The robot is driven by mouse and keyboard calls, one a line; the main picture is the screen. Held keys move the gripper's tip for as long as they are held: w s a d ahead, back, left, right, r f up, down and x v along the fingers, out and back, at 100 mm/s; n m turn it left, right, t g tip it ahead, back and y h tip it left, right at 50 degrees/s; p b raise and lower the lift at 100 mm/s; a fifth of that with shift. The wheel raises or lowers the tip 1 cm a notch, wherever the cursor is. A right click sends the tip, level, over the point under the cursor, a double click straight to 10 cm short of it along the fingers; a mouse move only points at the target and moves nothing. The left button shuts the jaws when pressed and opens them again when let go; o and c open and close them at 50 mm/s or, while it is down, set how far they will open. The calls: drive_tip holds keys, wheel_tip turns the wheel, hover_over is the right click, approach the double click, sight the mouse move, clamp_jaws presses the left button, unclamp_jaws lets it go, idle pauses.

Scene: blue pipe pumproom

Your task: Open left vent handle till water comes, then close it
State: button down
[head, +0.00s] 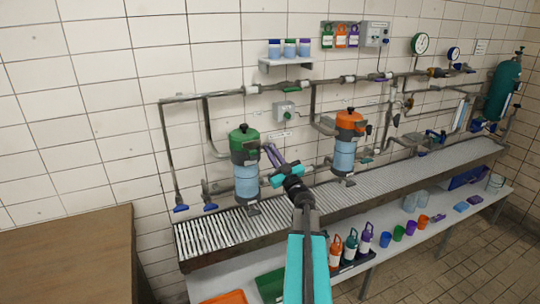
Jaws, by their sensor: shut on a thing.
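The left filter housing has a green head (244,143) with a black knob on top and a light blue body (246,182). My gripper (268,149), with purple fingers, reaches in from the lower right to the right side of the green head. Its fingers are shut on the left vent handle there. The handle is too small and too covered by the fingers for its angle to be told. No stream of water can be made out. The right filter housing has an orange head (349,122) and stands apart from my gripper.
A slatted metal drain bench (220,229) runs below both housings. Grey pipes (215,95) surround them on the tiled wall. A shelf below holds bottles and cups (384,239). A brown tabletop (60,258) stands at the left. Tiled floor is free at the lower right.

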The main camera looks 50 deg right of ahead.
drive_tip(key=shift+w+m+g+h+b, duration=0.15)
drive_tip(key=shift+m+h, duration=0.4)
drive_tip(key=shift+m, duration=0.6)
drive_tip(key=shift+m+g+h+b, duration=0.25)
drive_tip(key=shift+m+h, duration=0.3)
drive_tip(key=shift+m, duration=0.6)
drive_tip(key=c, duration=2.2)
unclamp_jaws()
drive_tip(key=shift+w+f, duration=0.1)
drive_tip(key=shift+o, duration=0.2)
drive_tip(key=shift+s+a, duration=0.1)
drive_tip(key=shift+s, duration=0.15)
